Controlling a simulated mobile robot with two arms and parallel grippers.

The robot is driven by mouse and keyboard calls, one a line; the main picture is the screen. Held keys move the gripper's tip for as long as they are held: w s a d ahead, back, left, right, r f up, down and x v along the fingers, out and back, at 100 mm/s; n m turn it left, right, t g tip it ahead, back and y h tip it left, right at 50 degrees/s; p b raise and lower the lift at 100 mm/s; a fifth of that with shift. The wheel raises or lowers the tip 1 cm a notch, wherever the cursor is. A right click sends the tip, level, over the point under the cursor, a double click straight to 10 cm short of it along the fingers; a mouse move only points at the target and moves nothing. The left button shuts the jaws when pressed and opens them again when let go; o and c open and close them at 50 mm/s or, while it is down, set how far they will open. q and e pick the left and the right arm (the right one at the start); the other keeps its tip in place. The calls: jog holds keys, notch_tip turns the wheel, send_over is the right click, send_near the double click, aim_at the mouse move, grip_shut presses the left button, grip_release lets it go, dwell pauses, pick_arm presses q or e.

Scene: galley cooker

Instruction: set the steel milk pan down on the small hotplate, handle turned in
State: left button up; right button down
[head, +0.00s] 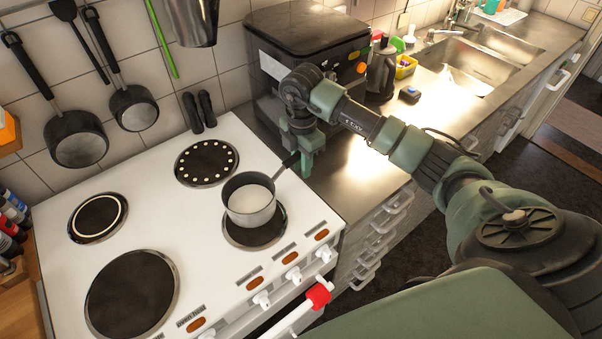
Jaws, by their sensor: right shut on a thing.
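The steel milk pan (249,207) is upright, with pale contents or a pale inside. It covers the back part of a dark hotplate (256,237) at the front right of the white cooker; I cannot tell whether its base touches. Its dark handle (289,162) points back and right, towards the cooker's right edge. My right gripper (302,158) reaches down from above and is shut on the handle end. Its fingertips are partly hard to make out. My left gripper is out of view.
Other hotplates are bare: a dotted one (207,162), a ringed one (98,217) and a large one (132,293). Pans hang on the tiled wall. A black appliance (306,35) stands behind my right arm on the steel counter (350,165). A red-ended rail (318,295) runs along the front.

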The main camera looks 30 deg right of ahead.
notch_tip(320, 180, down, 4)
jog(key=shift+r+p, duration=0.1)
jog(key=shift+p, duration=0.45)
jog(key=shift+f, duration=0.65)
jog(key=c, duration=1.3)
grip_release()
jog(key=shift+o, duration=0.2)
